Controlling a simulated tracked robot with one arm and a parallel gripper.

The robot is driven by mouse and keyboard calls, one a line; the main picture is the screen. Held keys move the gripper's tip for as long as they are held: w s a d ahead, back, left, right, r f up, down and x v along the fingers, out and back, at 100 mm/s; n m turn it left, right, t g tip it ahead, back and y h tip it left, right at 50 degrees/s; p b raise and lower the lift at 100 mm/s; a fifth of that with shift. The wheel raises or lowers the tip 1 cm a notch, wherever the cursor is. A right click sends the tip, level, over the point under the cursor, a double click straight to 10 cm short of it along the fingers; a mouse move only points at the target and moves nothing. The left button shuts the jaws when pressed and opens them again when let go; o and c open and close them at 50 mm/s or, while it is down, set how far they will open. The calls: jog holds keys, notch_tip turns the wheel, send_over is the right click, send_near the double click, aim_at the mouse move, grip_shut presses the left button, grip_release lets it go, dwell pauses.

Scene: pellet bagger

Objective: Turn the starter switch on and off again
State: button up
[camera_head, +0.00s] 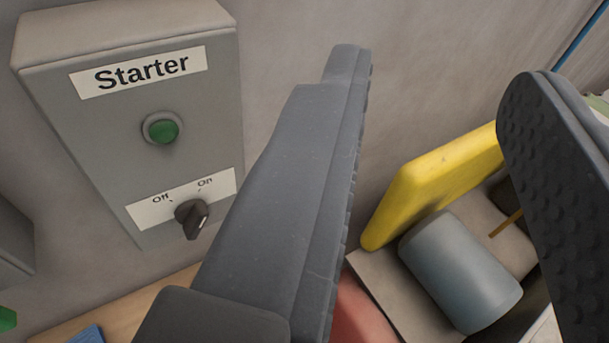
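The grey starter box (95,125) is on the wall at the left, with a white "Starter" label (140,72) on top. A green round lamp or button (163,129) sits in its middle. Below it is the black rotary switch knob (193,218), on a white plate marked "Off" and "On".
A yellow panel (430,185) and a grey-blue cylinder (460,270) are behind the gap between the fingers. A rounded reddish thing (362,312) shows at the bottom, partly hidden. Another grey box (12,235) is at the left edge. A wooden surface (110,318) lies below the starter box.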

jog(key=w+d+f+n+y+p, duration=0.1)
jog(key=w+d+f+y+p, duration=0.2)
jog(key=f, duration=0.4)
jog(key=g+y+p, duration=0.3)
jog(key=y+p, duration=0.2)
jog(key=y, duration=0.6)
send_near(200, 229)
jog(key=shift+n, duration=0.3)
jog(key=p+x, duration=0.2)
jog(key=x, duration=0.6)
jog(key=shift+w+a, duration=0.15)
jog(key=shift+w, duration=0.05)
